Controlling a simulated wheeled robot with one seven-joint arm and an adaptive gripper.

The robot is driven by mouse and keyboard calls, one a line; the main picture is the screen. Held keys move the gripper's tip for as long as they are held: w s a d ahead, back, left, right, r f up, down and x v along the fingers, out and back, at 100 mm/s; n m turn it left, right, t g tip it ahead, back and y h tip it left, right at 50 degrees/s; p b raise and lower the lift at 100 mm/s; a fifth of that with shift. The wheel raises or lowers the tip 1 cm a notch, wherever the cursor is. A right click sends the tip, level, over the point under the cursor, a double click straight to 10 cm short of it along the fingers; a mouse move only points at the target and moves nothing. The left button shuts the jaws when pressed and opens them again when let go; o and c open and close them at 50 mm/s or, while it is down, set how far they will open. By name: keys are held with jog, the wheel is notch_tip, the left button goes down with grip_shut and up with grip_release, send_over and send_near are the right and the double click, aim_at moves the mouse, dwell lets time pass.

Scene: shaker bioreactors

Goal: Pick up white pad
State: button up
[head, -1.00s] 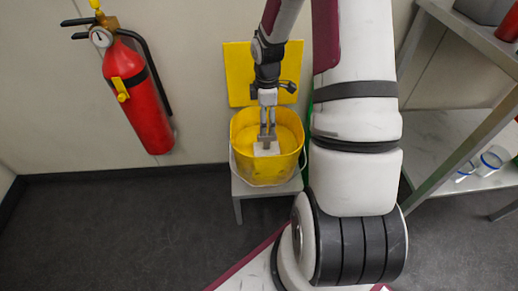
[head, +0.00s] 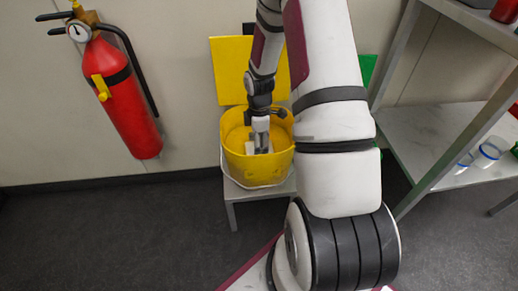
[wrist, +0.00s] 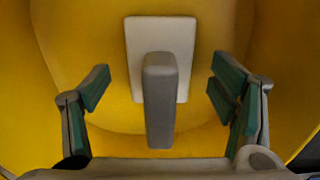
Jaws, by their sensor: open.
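The white pad (wrist: 132,60) lies flat at the bottom of the yellow bucket (head: 240,172), with a grey upright handle (wrist: 159,100) on its middle. In the head view the pad (head: 249,147) shows only in part, behind my gripper. My gripper (wrist: 160,88) is open inside the bucket, above the pad. Its green-lined fingers stand apart on the left and right of the handle, with a gap on both sides, touching neither handle nor pad. My gripper also shows in the head view (head: 261,148), pointing down into the bucket.
The bucket stands on a small grey stool (head: 258,192) against the wall, with a yellow panel (head: 230,70) behind it. A red fire extinguisher (head: 124,100) hangs at the left. A metal shelf (head: 425,130) with blue-rimmed vessels (head: 490,153) stands at the right. The bucket's wall surrounds my gripper.

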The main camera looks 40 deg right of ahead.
jog(key=shift+f, duration=0.95)
jog(key=shift+r, duration=0.1)
jog(key=c, duration=1.4)
notch_tip(320, 180, up, 10)
jog(key=p, duration=0.4)
